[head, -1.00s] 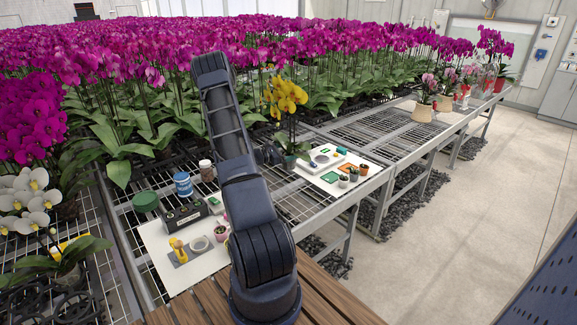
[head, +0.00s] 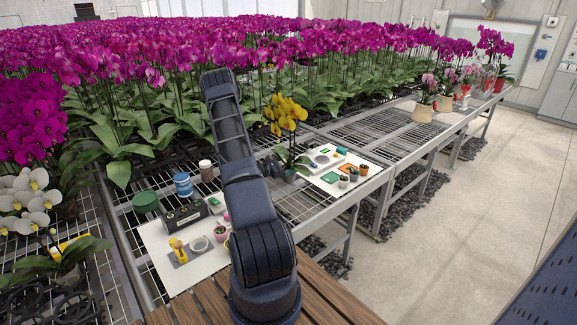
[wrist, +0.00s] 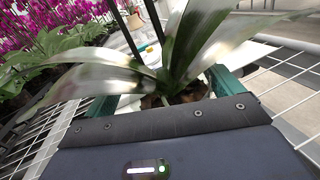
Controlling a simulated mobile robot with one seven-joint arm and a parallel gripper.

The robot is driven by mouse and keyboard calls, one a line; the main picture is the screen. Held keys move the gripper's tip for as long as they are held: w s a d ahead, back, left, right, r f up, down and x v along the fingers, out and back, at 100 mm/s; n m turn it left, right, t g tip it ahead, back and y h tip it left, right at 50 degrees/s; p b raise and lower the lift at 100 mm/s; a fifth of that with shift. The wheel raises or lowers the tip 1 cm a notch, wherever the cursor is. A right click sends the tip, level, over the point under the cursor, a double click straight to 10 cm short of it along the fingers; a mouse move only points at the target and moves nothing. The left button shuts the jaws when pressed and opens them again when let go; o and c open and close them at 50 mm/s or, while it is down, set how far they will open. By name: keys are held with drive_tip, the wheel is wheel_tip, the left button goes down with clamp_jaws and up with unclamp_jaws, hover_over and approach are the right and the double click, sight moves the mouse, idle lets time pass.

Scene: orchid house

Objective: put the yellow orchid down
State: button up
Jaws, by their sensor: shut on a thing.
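The yellow orchid (head: 286,112) is upright in the head view, with yellow flowers on a tall stem above green leaves. My gripper (head: 278,167) is at its base, partly hidden by leaves and my forearm. In the wrist view my gripper (wrist: 165,97) is shut around the orchid's base, and the orchid's broad leaves (wrist: 182,45) spread over it. Brown potting bark shows between the teal parts at either side. The pot's underside is hidden, so I cannot tell whether it touches the mesh bench (head: 302,205).
A white board (head: 318,178) with small pots and a tray (head: 322,161) lies just right of the orchid. Dense magenta orchids (head: 120,75) stand behind. Bare mesh (head: 375,135) shows farther right.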

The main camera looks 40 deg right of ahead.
drive_tip(key=shift+f, duration=0.1)
drive_tip(key=o, duration=1.1)
